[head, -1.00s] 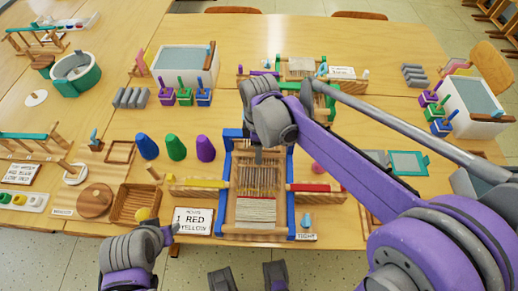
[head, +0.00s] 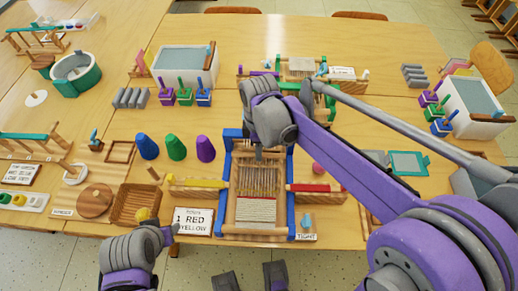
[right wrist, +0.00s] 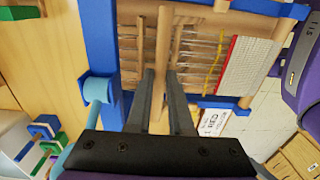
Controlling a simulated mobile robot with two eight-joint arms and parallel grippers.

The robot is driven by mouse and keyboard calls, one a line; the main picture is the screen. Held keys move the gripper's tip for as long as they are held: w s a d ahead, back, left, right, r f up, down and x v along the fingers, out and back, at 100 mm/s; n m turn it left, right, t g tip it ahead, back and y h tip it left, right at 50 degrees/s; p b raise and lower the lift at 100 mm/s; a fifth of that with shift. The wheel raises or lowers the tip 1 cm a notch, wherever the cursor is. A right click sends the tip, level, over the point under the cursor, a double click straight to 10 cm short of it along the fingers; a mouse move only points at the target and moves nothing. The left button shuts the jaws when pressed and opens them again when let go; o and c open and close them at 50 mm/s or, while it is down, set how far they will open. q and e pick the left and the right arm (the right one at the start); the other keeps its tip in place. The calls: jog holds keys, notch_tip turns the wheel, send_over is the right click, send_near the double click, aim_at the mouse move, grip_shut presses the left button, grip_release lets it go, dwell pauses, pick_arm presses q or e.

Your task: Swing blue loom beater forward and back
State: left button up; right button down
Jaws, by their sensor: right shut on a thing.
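The blue-framed loom (head: 290,165) stands in the middle of the near table, with a pale woven strip (head: 256,210) at its near end and threads beyond. My right gripper (head: 258,152) reaches down over its far half. In the right wrist view the gripper's two dark fingers (right wrist: 161,80) are shut on the beater's wooden crossbar (right wrist: 164,40), which runs parallel to the woven edge. The woven strip (right wrist: 250,62) lies apart from the bar, to the right there. My left arm shows at the bottom left of the head view; its jaws cannot be made out.
A yellow shuttle (head: 196,182) and a red shuttle (head: 310,188) flank the loom. A card reading RED, YELLOW (head: 193,222) lies at its near left. Blue, green and purple cones (head: 177,148) stand left. A second, green loom (head: 305,90) is behind.

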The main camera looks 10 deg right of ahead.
jog(key=shift+s, duration=0.1)
dwell(0.7)
